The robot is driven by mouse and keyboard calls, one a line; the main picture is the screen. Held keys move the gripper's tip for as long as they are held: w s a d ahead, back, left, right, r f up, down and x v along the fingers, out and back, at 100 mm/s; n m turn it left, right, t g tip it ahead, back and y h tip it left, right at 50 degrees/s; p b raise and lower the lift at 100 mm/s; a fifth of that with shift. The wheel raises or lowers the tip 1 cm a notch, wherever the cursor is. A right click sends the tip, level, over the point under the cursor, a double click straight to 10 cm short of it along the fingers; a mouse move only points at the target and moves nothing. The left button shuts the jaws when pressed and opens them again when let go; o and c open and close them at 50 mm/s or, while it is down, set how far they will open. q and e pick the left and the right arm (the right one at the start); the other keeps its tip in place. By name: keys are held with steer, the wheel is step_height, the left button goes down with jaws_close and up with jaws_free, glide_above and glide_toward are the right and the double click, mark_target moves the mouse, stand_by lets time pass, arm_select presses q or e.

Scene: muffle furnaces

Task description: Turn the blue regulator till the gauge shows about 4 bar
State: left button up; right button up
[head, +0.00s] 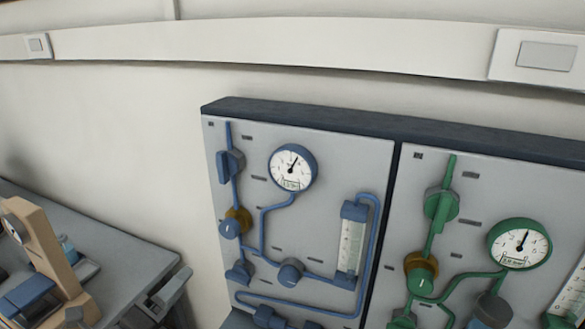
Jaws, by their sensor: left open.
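The blue gauge (293,168) sits high on the left grey panel. It has a white dial in a blue rim. Its needle points up and slightly right; the numbers are too small to read surely. The blue regulator (230,228), a blue knob on a brass-coloured body, is below and left of the gauge on the blue pipe. My left gripper (163,292) is open at the lower left, below and left of the regulator and apart from it. Nothing shows between its fingers. My right gripper is out of view.
A blue valve handle (230,164) is above the regulator. A blue flowmeter (351,240) and lower knob (290,271) are to its right. A grey bench (105,240) with tan equipment (45,250) is at left.

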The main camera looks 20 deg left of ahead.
arm_select(q)
steer(key=n+p, duration=0.3)
steer(key=n, duration=1.9)
glide_toward(227, 231)
steer(key=w, duration=0.3)
steer(key=w+d, duration=0.1)
steer(key=w, duration=0.6)
steer(key=shift+d, duration=0.15)
steer(key=shift+c, duration=0.3)
steer(key=c, duration=0.9)
steer(key=shift+m+b, duration=0.45)
steer(key=shift+m, duration=0.55)
